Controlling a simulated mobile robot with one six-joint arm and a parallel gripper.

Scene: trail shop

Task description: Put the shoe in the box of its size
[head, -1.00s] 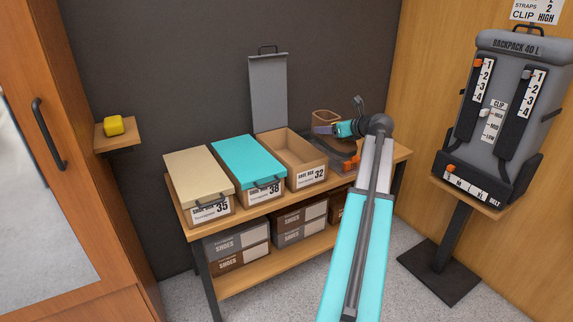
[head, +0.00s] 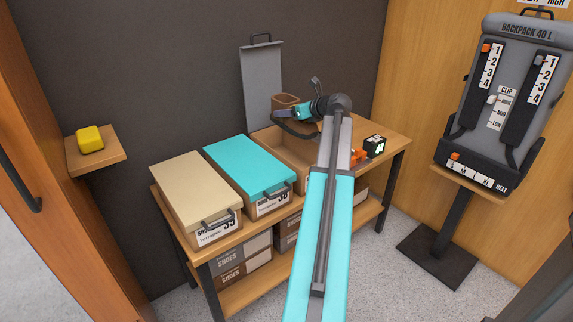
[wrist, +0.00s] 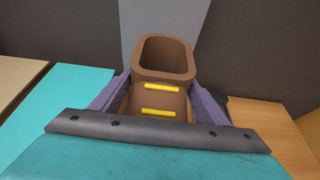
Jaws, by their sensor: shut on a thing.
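My gripper (head: 284,111) is shut on a brown shoe (head: 286,101). In the wrist view the shoe (wrist: 160,95) has an open top and two yellow bars across its front, with a finger on either side. In the head view it is raised over the back part of the open box (head: 267,133), whose grey lid (head: 262,88) stands up behind. My arm hides that box's label now; it read 32 earlier. The beige-lidded box (head: 192,188), labelled 35, and the teal-lidded box (head: 248,166), labelled 38 earlier, are shut to its left.
The boxes stand on a wooden bench (head: 395,144) with more shoe boxes (head: 243,261) below. A small dark block (head: 374,146) and an orange piece (head: 359,155) are at the right. A backpack stand (head: 505,110) is at the far right. A wall shelf holds a yellow object (head: 89,139).

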